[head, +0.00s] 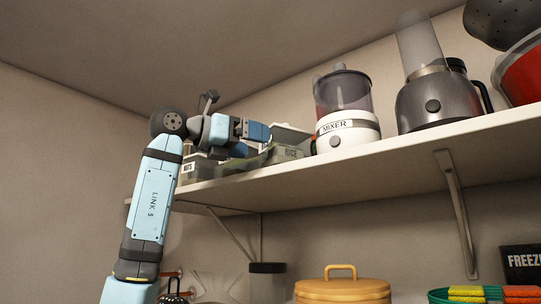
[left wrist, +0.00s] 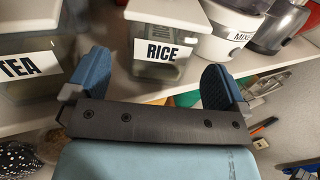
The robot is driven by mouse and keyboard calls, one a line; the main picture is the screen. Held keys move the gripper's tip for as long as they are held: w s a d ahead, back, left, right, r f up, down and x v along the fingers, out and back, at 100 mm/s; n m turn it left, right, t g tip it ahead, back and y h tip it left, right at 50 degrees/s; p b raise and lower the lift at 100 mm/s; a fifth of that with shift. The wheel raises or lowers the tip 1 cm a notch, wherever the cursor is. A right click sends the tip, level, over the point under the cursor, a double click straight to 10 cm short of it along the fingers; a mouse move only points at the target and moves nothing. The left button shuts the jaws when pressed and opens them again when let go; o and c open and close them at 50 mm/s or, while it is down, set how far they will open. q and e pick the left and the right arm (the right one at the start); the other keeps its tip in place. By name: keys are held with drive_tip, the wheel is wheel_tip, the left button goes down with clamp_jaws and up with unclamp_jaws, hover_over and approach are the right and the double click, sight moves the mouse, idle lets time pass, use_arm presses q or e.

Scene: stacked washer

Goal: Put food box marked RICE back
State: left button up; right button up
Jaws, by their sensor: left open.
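The food box marked RICE (head: 286,155) sits on the wall shelf, left of the mixer, near the front edge. In the left wrist view, the RICE box (left wrist: 158,69) is clear-sided with a white lid and shows between my two blue fingers, ahead of them. My left gripper (head: 262,131) reaches over the shelf from the left, at the RICE box. In the left wrist view, my left gripper (left wrist: 155,75) is open, its fingers spread on either side of the box, with no clear contact. My right gripper is not in view.
A TEA box (left wrist: 25,70) stands left of the RICE box. Below are a yellow lidded pot (head: 342,290) and a dark canister (head: 267,283).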

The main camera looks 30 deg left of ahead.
use_arm(q)
drive_tip(key=b+v, duration=0.1)
drive_tip(key=v, duration=0.3)
drive_tip(key=shift+s+a, duration=0.15)
drive_tip(key=shift+s, duration=0.15)
